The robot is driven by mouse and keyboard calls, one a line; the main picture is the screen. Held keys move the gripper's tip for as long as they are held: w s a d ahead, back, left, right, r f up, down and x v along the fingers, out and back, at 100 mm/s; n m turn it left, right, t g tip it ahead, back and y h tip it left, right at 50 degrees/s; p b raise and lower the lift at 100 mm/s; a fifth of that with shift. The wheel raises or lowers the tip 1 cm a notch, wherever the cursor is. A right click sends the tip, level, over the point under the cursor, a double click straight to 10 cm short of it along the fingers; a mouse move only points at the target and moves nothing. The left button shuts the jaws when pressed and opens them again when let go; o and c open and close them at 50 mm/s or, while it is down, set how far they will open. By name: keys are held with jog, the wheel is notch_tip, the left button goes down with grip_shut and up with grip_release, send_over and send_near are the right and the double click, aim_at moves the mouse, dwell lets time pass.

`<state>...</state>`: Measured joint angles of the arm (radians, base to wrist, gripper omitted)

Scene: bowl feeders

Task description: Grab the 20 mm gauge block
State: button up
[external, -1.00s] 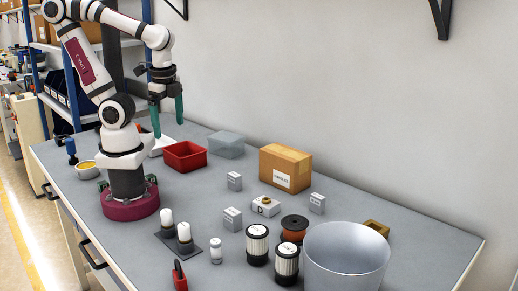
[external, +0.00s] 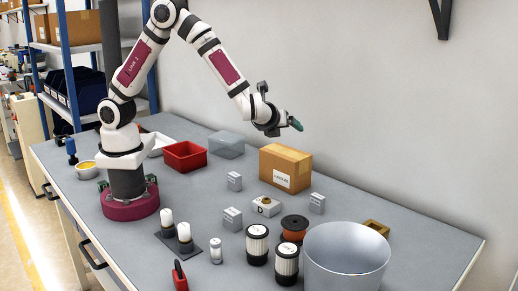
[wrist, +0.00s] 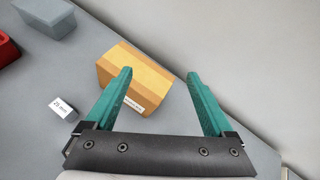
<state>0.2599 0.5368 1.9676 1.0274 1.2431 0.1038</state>
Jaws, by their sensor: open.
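Three small grey blocks with labels stand on the bench in the external view: one left of the cardboard box (external: 234,181), one nearer the front (external: 232,219), and one to the right (external: 317,203). Their labels are too small to read there. In the wrist view one labelled block (wrist: 63,107) lies at the left; its label seems to read 25 mm, but it is small. My gripper (external: 296,123) is open and empty, high above the bench near the cardboard box. Its green fingers (wrist: 158,74) spread apart in the wrist view, with the box seen beyond them.
The cardboard box (external: 285,168) stands near the wall. A red bin (external: 184,157) and clear bin (external: 227,144) stand to its left.

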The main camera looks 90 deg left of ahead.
aim_at(318, 195)
jog(key=w+d+f+m+t, duration=0.1)
jog(key=w+d+f+m, duration=0.1)
jog(key=w+f, duration=0.1)
jog(key=w+d+f+m+t+h, duration=0.1)
jog(key=w+d+f+m+t, duration=0.1)
jog(key=w+d+f+m, duration=0.1)
jog(key=w+d+f+m+t, duration=0.1)
jog(key=w+d+f+m, duration=0.1)
jog(key=w+d+f, duration=0.1)
jog(key=shift+w+f+t+h, duration=0.25)
jog(key=shift+f+t+h, duration=0.05)
jog(key=shift+f+t, duration=0.15)
jog(key=shift+m, duration=0.4)
notch_tip(318, 195, down, 6)
jog(key=shift+w+d+f, duration=0.1)
jog(key=shift+d, duration=0.05)
jog(key=shift+w+a+f, duration=0.7)
jog(key=shift+w+f, duration=0.05)
jog(key=shift+f, duration=0.15)
jog(key=shift+w+a+f, duration=0.15)
jog(key=shift+w+a, duration=0.1)
jog(key=shift+w, duration=0.05)
grip_shut()
